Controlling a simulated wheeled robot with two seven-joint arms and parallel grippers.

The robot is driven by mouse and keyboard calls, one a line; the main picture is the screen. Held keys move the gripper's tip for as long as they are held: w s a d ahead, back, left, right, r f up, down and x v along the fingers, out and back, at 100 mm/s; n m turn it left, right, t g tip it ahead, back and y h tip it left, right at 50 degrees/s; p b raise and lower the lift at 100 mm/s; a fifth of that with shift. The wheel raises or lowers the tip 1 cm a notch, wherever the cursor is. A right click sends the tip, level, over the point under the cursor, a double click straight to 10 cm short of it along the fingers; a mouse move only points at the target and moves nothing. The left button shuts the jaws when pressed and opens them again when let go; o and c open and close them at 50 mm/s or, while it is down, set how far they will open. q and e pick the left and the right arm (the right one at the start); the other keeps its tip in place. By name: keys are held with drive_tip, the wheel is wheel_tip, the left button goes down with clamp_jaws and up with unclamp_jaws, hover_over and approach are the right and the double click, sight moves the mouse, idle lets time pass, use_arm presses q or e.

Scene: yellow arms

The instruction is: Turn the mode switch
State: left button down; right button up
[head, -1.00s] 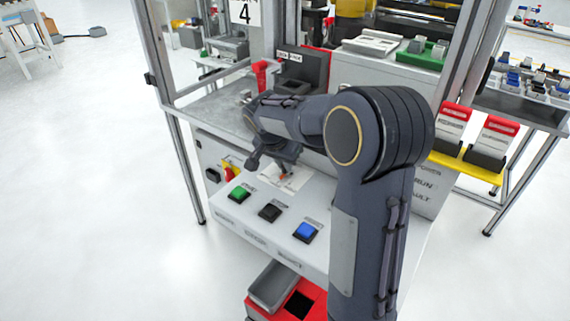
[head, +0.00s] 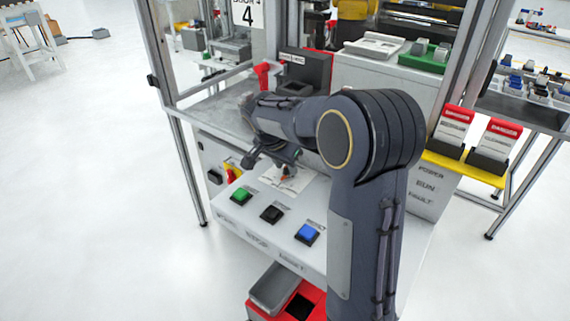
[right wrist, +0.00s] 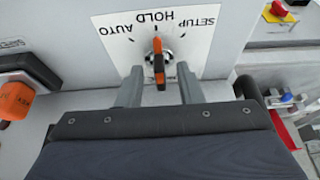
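The mode switch (right wrist: 158,62) is an orange and black knob on a white plate (right wrist: 110,50) marked AUTO, HOLD and SETUP. Its orange handle lies along the line towards HOLD. In the right wrist view, my right gripper (right wrist: 160,72) is open. One finger is on each side of the knob, with gaps visible, and I see no grip on it. My left gripper is not in view.
A green button (head: 240,195), a black button (head: 271,214) and a blue button (head: 307,234) sit along the panel's front. A red and yellow knob (head: 231,172) is on the cabinet's left side. A red bin (head: 310,297) stands below. An orange part (right wrist: 17,100) is near in the wrist view.

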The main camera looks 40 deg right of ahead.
drive_tip(key=shift+r, duration=0.1)
drive_tip(key=v, duration=0.7)
drive_tip(key=shift+a+r+b, duration=0.2)
drive_tip(key=shift+r+b, duration=0.05)
drive_tip(key=shift+b, duration=0.05)
drive_tip(key=shift+s, duration=0.1)
